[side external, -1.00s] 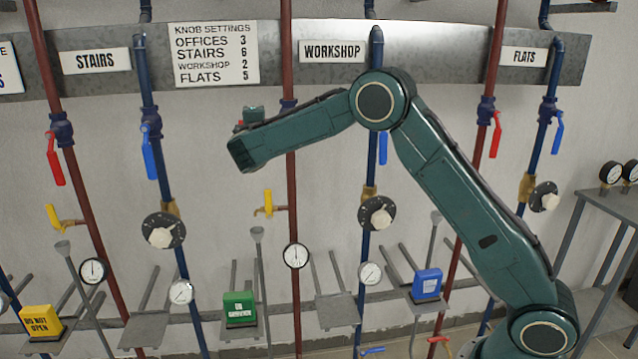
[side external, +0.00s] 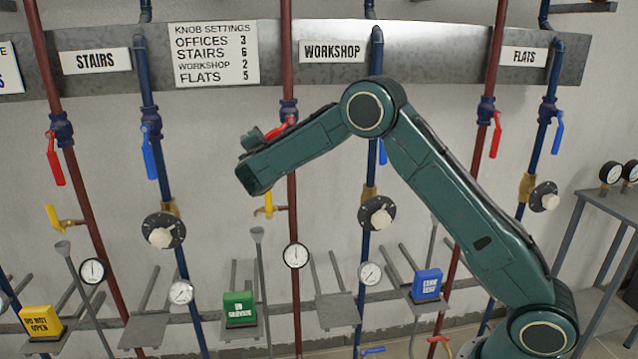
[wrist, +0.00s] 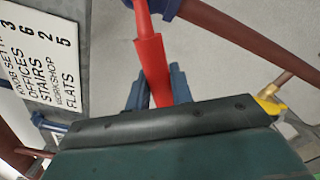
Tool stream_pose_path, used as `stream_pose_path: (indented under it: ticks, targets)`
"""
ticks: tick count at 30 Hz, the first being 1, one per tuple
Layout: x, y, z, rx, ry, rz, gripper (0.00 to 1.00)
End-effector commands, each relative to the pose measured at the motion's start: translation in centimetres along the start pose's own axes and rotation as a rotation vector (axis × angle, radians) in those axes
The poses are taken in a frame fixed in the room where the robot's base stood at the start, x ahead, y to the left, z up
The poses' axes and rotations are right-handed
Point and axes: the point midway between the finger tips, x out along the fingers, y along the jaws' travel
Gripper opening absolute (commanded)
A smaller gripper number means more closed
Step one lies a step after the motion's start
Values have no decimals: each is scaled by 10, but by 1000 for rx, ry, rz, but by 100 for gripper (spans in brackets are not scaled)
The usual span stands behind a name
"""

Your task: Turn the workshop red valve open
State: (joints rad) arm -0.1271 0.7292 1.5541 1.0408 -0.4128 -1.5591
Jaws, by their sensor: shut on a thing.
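The workshop red valve's handle (side external: 276,130) slants down and to the left from its dark blue valve body (side external: 289,110) on the red pipe, left of the WORKSHOP sign (side external: 332,50). My gripper (side external: 252,139) is shut on the handle's outer end; my wrist hides part of this in the side view. In the wrist view the red handle (wrist: 152,62) runs down between the two grey-blue fingers of my gripper (wrist: 156,88). The handle's far end is hidden behind my wrist housing.
A knob settings board (side external: 213,54) hangs above left. A yellow tap handle (side external: 268,203) sits just below my wrist on the same pipe. A blue pipe with a dial knob (side external: 377,214) stands to the right. Bare wall lies left of my gripper.

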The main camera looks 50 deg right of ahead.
Motion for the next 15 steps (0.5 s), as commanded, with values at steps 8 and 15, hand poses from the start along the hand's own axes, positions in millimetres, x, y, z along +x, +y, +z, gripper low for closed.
stream_pose_path:
  ticks: [8,15]
  targets:
    - [0,-26,4,-269,-1,-7,0]
    - [0,-45,12,-497,-1,-8,0]
